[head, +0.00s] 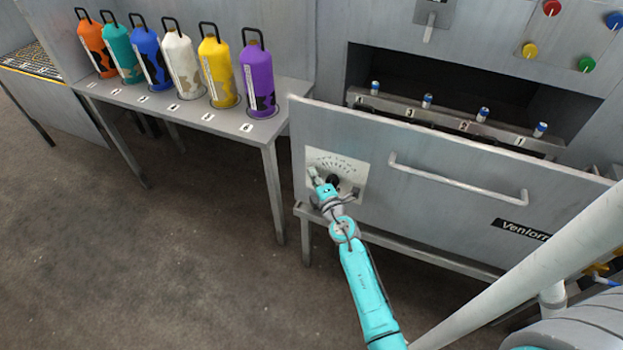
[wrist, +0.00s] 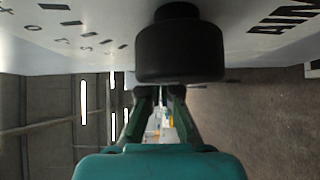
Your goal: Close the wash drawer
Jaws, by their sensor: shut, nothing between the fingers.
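The wash drawer (head: 440,215) is a wide grey metal front in the head view, with a bar handle (head: 458,182) and a "Venlorr" label. It stands out from its cabinet, and the dark opening behind it is open. A light dial plate (head: 336,165) with a black knob (head: 333,180) is on its left part. My gripper (head: 317,178) is at this plate, beside the knob. In the wrist view the knob (wrist: 180,50) looms large in front of my gripper (wrist: 160,95), whose fingers are shut and empty. I cannot tell whether they touch the knob or plate.
A rack (head: 455,122) with several small blue-topped fittings sits in the opening. A grey table (head: 190,115) with a row of coloured bottles stands left of the drawer. Coloured knobs (head: 551,8) are on the upper panel. The floor (head: 190,240) at left is clear.

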